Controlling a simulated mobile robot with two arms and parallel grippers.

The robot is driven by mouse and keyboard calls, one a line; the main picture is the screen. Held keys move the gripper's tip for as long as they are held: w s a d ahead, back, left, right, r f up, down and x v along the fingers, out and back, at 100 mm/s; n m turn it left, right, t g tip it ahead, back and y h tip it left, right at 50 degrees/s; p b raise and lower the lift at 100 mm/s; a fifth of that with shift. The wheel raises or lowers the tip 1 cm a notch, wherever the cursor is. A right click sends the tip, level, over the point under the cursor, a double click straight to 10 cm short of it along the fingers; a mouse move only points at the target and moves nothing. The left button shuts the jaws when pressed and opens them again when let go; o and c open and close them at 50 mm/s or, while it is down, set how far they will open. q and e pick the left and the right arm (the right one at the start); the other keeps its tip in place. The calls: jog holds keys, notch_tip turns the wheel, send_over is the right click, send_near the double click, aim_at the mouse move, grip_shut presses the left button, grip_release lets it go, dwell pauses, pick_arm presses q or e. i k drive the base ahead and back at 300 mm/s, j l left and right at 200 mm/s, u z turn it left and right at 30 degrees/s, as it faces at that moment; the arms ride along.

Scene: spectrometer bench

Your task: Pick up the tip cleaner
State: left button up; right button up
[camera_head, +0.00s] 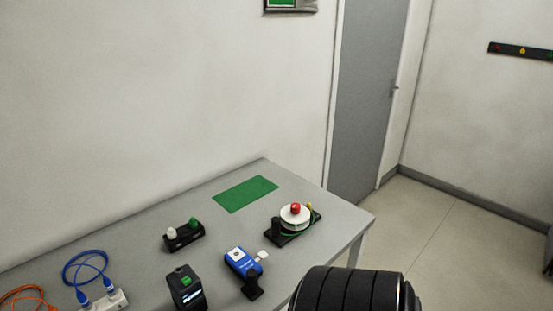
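No label marks out the tip cleaner. The blue device (241,262) with a white end piece and a black foot, at the front middle of the table, may be it, but I cannot tell for sure. It lies between a black box with a green button (186,288) and a round white reel with a red knob (295,215) on a black base. Neither of my grippers shows. A thick black ribbed part, likely my own arm, fills the bottom edge right of the blue device.
The grey table (330,215) ends at the right. A green mat (245,193) lies bare at the back. A black holder with white and green knobs (183,236) stands left. A blue cable (84,267), a white box (107,300) and an orange cable (28,298) lie front left.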

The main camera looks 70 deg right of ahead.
aim_at(247, 268)
jog(key=i+l+z, duration=0.1)
jog(key=z, duration=0.35)
jog(key=i+l+z, duration=0.1)
jog(key=l+z, duration=0.15)
jog(key=z, duration=0.2)
jog(key=i+l+z, duration=0.1)
jog(key=z, duration=0.35)
jog(key=i+z, duration=0.15)
jog(key=z, duration=0.3)
jog(key=i, duration=0.1)
